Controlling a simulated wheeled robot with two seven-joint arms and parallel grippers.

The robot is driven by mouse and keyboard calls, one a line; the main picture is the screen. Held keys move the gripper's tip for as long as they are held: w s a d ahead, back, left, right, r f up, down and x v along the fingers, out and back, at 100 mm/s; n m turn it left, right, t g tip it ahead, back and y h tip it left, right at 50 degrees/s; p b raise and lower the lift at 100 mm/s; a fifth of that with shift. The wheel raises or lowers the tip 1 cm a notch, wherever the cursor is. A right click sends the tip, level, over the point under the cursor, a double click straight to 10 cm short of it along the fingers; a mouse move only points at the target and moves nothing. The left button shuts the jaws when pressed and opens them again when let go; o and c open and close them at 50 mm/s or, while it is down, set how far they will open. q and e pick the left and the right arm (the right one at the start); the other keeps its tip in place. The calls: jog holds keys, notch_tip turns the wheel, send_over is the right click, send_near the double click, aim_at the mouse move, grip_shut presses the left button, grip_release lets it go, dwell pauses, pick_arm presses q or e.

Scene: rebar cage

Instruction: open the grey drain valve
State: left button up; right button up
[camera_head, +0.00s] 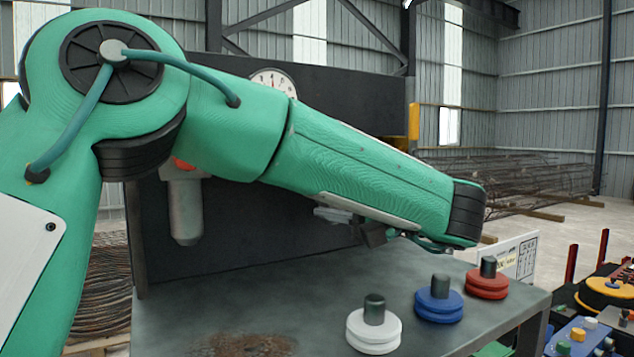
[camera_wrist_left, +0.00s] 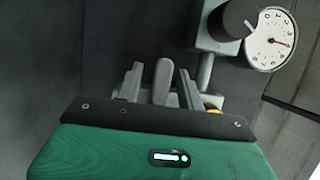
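A grey rounded lever (camera_wrist_left: 163,82), which looks like the grey drain valve's handle, stands in front of the dark panel in the left wrist view. My left gripper (camera_wrist_left: 160,69) is open, with one finger on each side of this lever. A gap shows at the left finger; the right finger is very close to the lever, and I cannot tell whether they touch. In the head view my left gripper (camera_head: 352,222) is at the panel, mostly hidden under my green forearm, which also hides the valve. My right gripper is not in view.
A round gauge (camera_wrist_left: 271,40) and a black knob (camera_wrist_left: 238,18) are close by on the right. A grey cylinder (camera_head: 185,212) hangs at the panel. White (camera_head: 374,333), blue (camera_head: 439,302) and red (camera_head: 487,281) weights stand on the metal bench (camera_head: 300,300).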

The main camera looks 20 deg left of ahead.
pick_arm(q)
jog(key=shift+w+a+r+p, duration=0.1)
jog(key=shift+w+a+p, duration=0.25)
jog(key=shift+a, duration=0.6)
jog(key=shift+c, duration=0.2)
grip_shut()
jog(key=shift+w+d+f+n+h, duration=0.15)
jog(key=shift+f+n+h, duration=0.45)
jog(key=shift+n, duration=0.6)
jog(key=shift+w+d+f+n+h, duration=0.1)
jog(key=shift+f+n+h, duration=0.5)
jog(key=shift+n, duration=0.6)
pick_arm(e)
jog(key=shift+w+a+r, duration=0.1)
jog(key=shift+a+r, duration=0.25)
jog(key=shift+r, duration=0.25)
pick_arm(q)
jog(key=shift+o, duration=0.2)
grip_release()
jog(key=shift+d, duration=0.1)
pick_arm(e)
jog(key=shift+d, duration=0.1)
